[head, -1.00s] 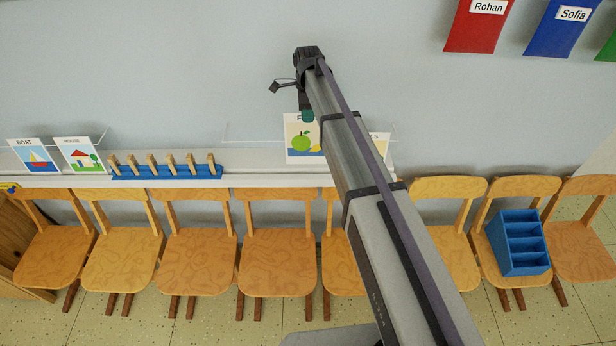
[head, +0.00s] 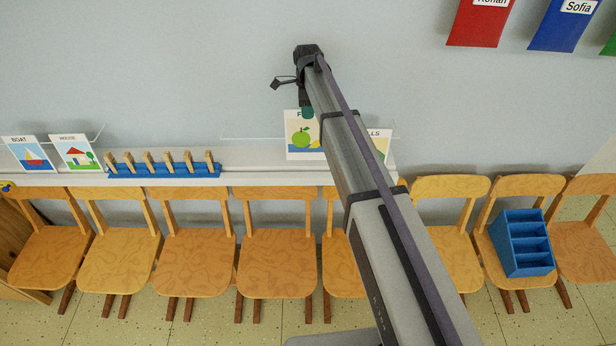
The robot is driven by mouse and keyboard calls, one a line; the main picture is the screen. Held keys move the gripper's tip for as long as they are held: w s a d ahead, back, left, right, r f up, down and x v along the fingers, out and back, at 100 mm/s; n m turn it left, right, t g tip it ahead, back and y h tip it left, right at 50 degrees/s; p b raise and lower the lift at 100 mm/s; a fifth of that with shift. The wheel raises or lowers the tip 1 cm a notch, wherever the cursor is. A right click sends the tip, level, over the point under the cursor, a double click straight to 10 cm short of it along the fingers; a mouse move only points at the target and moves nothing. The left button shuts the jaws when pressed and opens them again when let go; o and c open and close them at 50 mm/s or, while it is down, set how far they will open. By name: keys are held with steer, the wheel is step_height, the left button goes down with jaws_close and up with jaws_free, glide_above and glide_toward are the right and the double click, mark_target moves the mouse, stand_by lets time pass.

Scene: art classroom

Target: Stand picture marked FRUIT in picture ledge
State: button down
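The picture marked FRUIT (head: 303,143) is a white card with a green apple and some yellow. Only the first letter of its word shows; the gripper and arm hide the rest. My gripper (head: 307,112) reaches down to its top edge. A teal fingertip overlaps the card's front and appears shut on it. The card is upright in front of the clear picture ledge (head: 250,138), above the long white shelf. I cannot tell whether its lower edge touches anything. Another card (head: 381,142), ending in "LLS", stands to the right, partly behind my arm.
BOAT (head: 30,155) and HOUSE (head: 76,153) cards stand at the left. A blue rack (head: 165,171) with several wooden pegs sits on the white shelf (head: 255,179). Chairs line the front; one holds a blue caddy (head: 522,243). Name pockets (head: 481,25) hang upper right.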

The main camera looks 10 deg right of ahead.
mark_target(308, 129)
stand_by(0.4)
steer(key=shift+w+f+b, duration=0.3)
steer(key=shift+f+b, duration=0.6)
steer(key=shift+b, duration=0.05)
steer(key=shift+w+f+b, duration=0.25)
steer(key=shift+f+b, duration=0.65)
steer(key=shift+f+b, duration=1)
steer(key=shift+f, duration=0.05)
steer(key=shift+s+f+b, duration=0.15)
steer(key=shift+f+b, duration=1.1)
steer(key=shift+b, duration=0.05)
steer(key=c, duration=1.2)
jaws_free()
steer(key=shift+c, duration=0.2)
